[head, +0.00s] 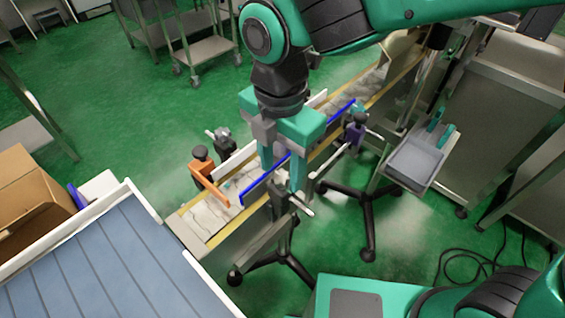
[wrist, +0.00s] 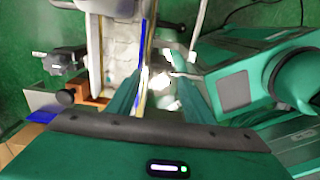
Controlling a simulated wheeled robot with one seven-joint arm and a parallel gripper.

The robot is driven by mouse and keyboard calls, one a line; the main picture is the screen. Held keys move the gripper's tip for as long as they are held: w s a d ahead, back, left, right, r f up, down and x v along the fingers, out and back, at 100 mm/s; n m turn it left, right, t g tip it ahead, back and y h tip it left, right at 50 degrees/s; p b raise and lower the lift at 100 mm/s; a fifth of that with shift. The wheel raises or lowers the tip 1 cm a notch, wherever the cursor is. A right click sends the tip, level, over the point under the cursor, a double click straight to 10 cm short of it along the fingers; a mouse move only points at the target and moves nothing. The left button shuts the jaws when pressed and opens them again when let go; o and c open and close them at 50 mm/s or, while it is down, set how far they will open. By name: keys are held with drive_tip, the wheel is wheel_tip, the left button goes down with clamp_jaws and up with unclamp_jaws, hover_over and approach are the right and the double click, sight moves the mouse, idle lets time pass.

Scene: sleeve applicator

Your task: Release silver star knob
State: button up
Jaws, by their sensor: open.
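My gripper (head: 282,180) points down over the near side of the conveyor, its teal fingers apart. In the wrist view, the fingers (wrist: 162,92) stand either side of a bright silvery part (wrist: 164,82), blurred and partly hidden; I cannot tell whether it is a star knob or whether a finger touches it. In the head view, a dark clamp with a silver rod (head: 301,207) is by the near fingertip. A grey star-shaped knob (head: 222,135) is on the conveyor's far side, apart from my gripper; it also shows in the wrist view (wrist: 62,62).
The conveyor (head: 205,222) carries blue-edged guide rails (head: 255,190) close to my fingers. A grey tray (head: 415,160) and tripod legs (head: 368,225) stand nearby.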

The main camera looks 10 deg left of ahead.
sight(282, 175)
wheel_tip(282, 175, up, 10)
drive_tip(key=shift+r, duration=0.15)
idle(0.3)
drive_tip(key=shift+w, duration=0.1)
drive_tip(key=w+d+f+m, duration=0.2)
drive_tip(key=w+d+m, duration=0.2)
drive_tip(key=d+m, duration=0.65)
drive_tip(key=w+d+f+m, duration=0.2)
drive_tip(key=w+d+m, duration=0.3)
drive_tip(key=d, duration=1)
drive_tip(key=s+d+f+m, duration=0.3)
drive_tip(key=s+d+m, duration=0.4)
drive_tip(key=d+m, duration=0.3)
drive_tip(key=s+d+f+m, duration=0.3)
drive_tip(key=s+d+m, duration=0.4)
drive_tip(key=d+m, duration=0.3)
drive_tip(key=shift+d+f, duration=0.25)
drive_tip(key=shift+d, duration=0.5)
drive_tip(key=shift+w, duration=0.1)
